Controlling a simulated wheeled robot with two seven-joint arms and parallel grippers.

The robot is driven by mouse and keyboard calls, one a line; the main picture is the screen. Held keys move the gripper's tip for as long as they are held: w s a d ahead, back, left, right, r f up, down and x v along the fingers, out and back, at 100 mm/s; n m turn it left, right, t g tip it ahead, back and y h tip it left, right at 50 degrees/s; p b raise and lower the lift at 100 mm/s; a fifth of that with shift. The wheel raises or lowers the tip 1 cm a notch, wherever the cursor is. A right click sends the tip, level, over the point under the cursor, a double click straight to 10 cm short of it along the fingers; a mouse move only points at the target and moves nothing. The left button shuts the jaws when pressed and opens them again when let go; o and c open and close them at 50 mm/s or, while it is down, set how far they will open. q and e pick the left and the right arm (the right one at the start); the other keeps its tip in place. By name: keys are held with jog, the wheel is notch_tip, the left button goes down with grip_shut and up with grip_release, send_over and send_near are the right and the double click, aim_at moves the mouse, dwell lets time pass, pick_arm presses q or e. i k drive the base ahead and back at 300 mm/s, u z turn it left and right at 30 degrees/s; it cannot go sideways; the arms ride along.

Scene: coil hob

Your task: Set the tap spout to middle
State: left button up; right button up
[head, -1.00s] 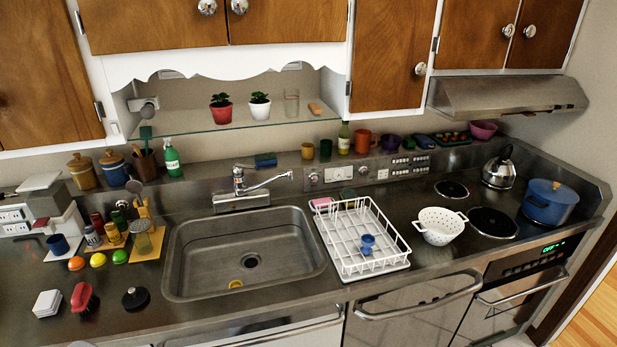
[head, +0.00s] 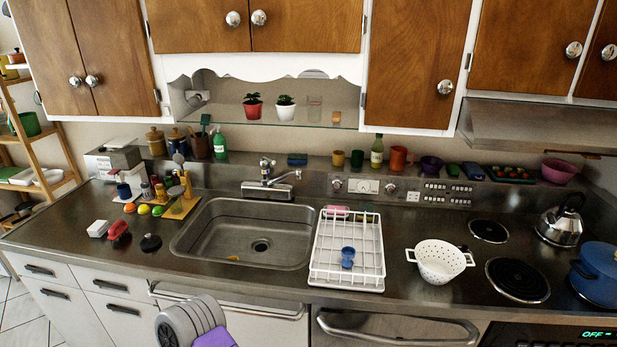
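The chrome tap (head: 266,170) stands at the back edge of the steel sink (head: 240,236). Its spout (head: 286,176) points to the right, with its tip over the right part of the sink's back rim. A grey, ribbed part of my own arm with a purple piece shows at the bottom, in front of the counter. Neither gripper's fingers can be seen, and no gripper is near the tap.
A white dish rack (head: 347,270) with a blue cup (head: 347,257) stands right of the sink. A white colander (head: 440,262) sits further right. Bottles, fruit and a red brush (head: 117,230) crowd the left counter. The sink basin is mostly clear.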

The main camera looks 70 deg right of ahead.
aim_at(298, 172)
jog(key=z, duration=1.45)
